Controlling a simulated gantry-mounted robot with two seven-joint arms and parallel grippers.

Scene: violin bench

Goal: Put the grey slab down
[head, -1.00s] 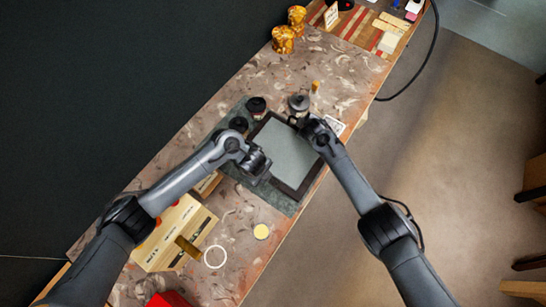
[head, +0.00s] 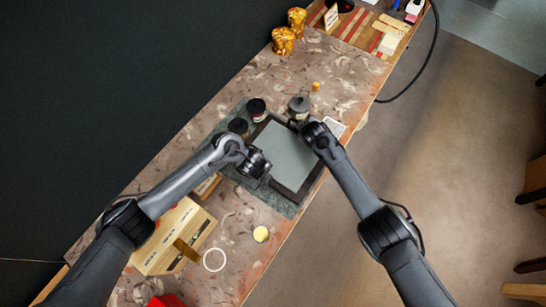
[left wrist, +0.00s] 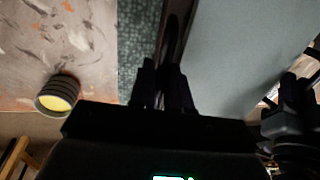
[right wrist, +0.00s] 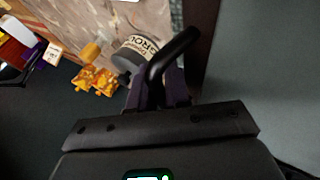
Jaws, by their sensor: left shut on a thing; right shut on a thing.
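The grey slab (head: 287,155) is a flat grey panel in a dark frame, lying over a dark green speckled mat (head: 232,113) on the bench. Its grey face also shows in the left wrist view (left wrist: 235,45) and the right wrist view (right wrist: 272,60). My left gripper (head: 262,175) is shut at the slab's near-left side, on a dark handle (left wrist: 172,45). My right gripper (head: 303,127) is shut on a black curved handle (right wrist: 172,52) at the opposite side. I cannot tell whether the slab touches the mat.
Dark jars (head: 256,107) and a grey lidded pot (head: 299,104) stand close to the slab's far side. A cream box (head: 172,238), a white ring (head: 214,259) and a yellow-topped tin (head: 261,233) are at the near left. The bench's right edge is close to the slab.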

